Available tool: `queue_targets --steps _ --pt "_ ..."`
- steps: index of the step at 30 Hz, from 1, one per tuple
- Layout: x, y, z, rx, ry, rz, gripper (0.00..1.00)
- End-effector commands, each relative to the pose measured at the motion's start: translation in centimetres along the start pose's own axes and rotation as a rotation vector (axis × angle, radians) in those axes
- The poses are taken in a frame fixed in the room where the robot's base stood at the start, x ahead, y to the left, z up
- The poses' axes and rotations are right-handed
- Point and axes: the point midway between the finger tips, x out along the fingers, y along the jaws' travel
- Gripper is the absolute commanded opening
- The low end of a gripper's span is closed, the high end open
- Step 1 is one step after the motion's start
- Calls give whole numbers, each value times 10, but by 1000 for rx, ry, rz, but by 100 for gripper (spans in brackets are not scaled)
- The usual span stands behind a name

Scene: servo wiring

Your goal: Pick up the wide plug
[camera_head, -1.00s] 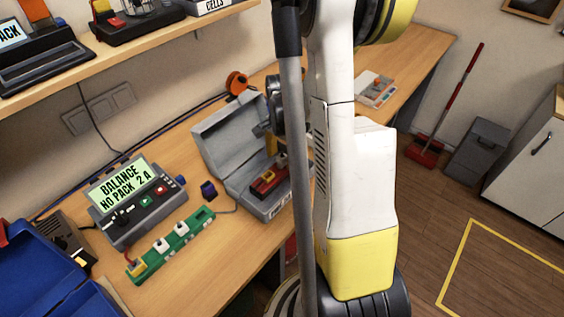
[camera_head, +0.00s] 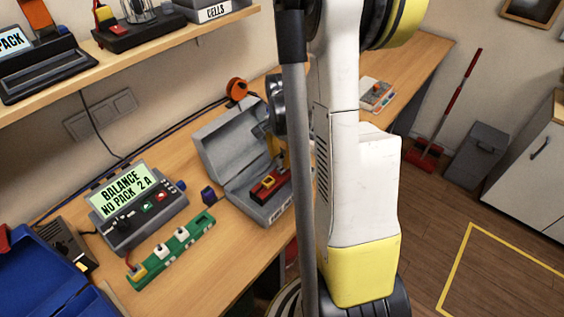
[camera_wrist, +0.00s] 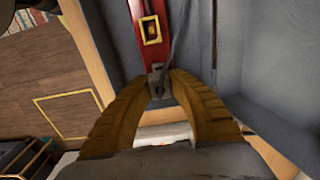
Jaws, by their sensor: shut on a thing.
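The wide plug (camera_wrist: 157,82) appears to be the small grey plug between my fingertips in the wrist view, with a thin grey cable rising past it. My gripper (camera_wrist: 158,78) is shut on it, with yellow-brown fingers on both sides. The plug is at the near end of a red block (camera_wrist: 149,35) with a yellow-framed window; I cannot tell whether they touch. In the head view the red block (camera_head: 268,186) lies in the open grey case (camera_head: 222,150). My gripper (camera_head: 275,158) is over the case, partly hidden by my arm.
A green strip (camera_head: 172,247) with several white sockets or plugs lies left of the case. A dark blue cube (camera_head: 208,191) stands between them. The balance charger (camera_head: 135,205) and a blue box (camera_head: 45,270) are further left. A shelf (camera_head: 130,50) hangs above.

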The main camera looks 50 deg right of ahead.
Motion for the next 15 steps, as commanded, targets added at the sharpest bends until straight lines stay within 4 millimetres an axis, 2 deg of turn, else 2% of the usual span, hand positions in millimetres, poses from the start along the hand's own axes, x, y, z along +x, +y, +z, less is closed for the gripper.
queue_targets --steps 3,9,15 --pt "-27 4 0 2 0 0 1" --pt "-54 54 -1 5 0 0 1" --pt "-77 94 -2 5 0 0 1"
